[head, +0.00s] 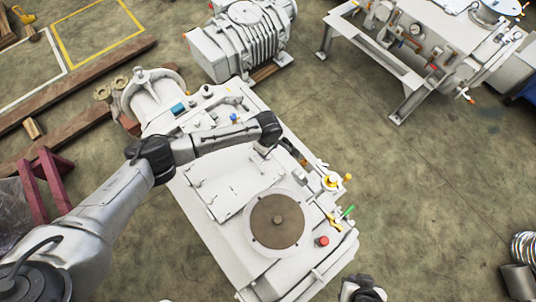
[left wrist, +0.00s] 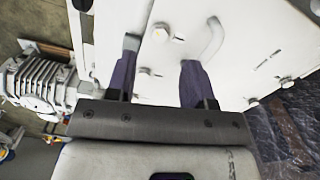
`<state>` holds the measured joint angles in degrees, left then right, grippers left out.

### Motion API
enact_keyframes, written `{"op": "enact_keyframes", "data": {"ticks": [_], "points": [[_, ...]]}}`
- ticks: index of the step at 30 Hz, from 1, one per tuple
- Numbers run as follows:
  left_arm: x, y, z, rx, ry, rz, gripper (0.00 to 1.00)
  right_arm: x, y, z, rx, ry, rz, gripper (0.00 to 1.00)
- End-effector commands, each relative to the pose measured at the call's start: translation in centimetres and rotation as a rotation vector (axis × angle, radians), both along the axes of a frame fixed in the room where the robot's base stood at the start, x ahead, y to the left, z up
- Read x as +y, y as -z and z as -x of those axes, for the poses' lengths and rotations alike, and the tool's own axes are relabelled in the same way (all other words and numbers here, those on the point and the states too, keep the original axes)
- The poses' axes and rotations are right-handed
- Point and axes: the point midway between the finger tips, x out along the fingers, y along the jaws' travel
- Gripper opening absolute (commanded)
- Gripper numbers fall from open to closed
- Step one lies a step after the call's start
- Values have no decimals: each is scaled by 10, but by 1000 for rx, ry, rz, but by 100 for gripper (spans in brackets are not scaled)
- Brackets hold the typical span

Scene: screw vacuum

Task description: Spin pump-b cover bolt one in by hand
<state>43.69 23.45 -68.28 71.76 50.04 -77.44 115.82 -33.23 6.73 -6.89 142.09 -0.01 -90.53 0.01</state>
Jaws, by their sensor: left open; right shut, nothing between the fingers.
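My left gripper (left wrist: 158,66) is open, its two dark fingers spread over a white cover plate (left wrist: 240,40) in the left wrist view. A bolt (left wrist: 160,32) with a pale head stands on the plate just beyond the fingertips, and another bolt (left wrist: 145,72) shows between the fingers. Neither is gripped. More bolts (left wrist: 252,102) sit along the near edge. In the head view my left arm reaches across the white pump skid (head: 190,222), and its fingers are hidden under the wrist. My right gripper (head: 362,290) is at the bottom edge, shut and empty.
A round brown disc (head: 278,221) in a white ring, a red knob (head: 321,241) and yellow valve handles (head: 347,177) stand on the skid. A finned blower (head: 240,45) is behind. A white framed machine (head: 440,50) stands back right. The floor at right is mostly clear.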

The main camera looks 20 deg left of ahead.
Motion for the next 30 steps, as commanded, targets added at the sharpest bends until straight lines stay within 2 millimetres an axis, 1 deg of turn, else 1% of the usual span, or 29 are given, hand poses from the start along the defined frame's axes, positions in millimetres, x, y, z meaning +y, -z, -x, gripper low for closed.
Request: {"op": "enact_keyframes", "data": {"ticks": [1, 6, 12, 17, 25, 26, 30], "points": [[0, 10, 0, 2, -1, -1, 48, 0, 2, 0, 0, 0, 0, 0], [0, 34, 0, 1, 1, 0, 48, 0, 4, 0, 0, 0, 0, 0], [-1, 50, 0, 1, 1, 1, 48, 0, 6, 0, 0, 0, 1, 0], [0, 55, 0, 0, 2, 1, 48, -1, 7, 0, 1, -1, 3, 0], [0, 55, 0, 0, 2, 1, 48, -1, 7, 0, 0, -3, 5, 0], [0, 55, 0, 0, 2, 1, 46, -1, 7, 0, 0, -3, 5, 0], [-1, 55, 0, 0, 2, 1, 33, -1, 7, 0, 0, -3, 5, 0]]}}
